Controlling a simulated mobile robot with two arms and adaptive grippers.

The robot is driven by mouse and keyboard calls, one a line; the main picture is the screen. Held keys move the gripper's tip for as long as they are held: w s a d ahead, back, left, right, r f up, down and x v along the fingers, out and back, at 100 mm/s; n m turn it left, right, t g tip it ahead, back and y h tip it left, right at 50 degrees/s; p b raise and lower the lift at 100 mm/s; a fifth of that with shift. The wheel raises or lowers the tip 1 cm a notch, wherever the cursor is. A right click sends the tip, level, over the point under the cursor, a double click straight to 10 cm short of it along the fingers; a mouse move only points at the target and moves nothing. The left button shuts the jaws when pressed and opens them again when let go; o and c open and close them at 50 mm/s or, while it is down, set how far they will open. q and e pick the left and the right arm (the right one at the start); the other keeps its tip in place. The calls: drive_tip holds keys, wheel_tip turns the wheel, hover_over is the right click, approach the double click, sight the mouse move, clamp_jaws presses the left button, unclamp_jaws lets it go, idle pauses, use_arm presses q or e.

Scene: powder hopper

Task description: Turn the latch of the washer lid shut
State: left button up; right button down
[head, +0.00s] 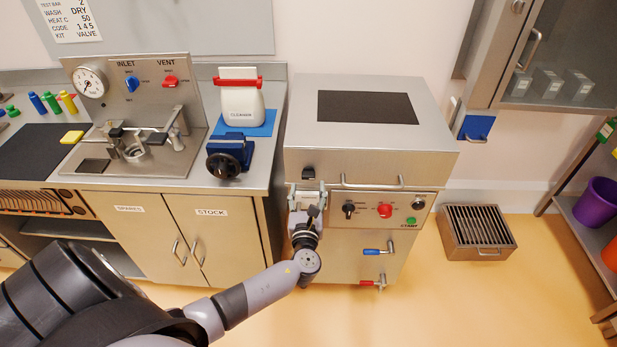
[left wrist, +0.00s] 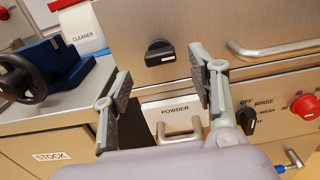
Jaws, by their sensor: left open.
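The washer lid (head: 305,120) is down on the steel washer body (head: 340,240). Its black latch (head: 308,173) is on the lid's front face near the left corner. In the left wrist view the latch (left wrist: 159,52) is a black knob with its bar lying roughly sideways. My left gripper (head: 307,190) is open and empty in front of the washer, just below the latch. In the left wrist view its two fingers (left wrist: 162,78) are spread, with the latch beyond and between them, apart from both. My right gripper is not in view.
The lid handle (head: 372,183) is right of the latch. Below are a powder drawer handle (left wrist: 180,128), a black dial (head: 349,209) and a red knob (head: 385,211). A blue vise (head: 230,150) stands on the left counter. A grated box (head: 478,232) is on the floor.

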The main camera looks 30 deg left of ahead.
sight(308, 179)
use_arm(q)
drive_tip(key=x, duration=0.5)
drive_tip(key=shift+f, duration=0.1)
drive_tip(key=shift+c, duration=0.5)
drive_tip(key=c, duration=1.1)
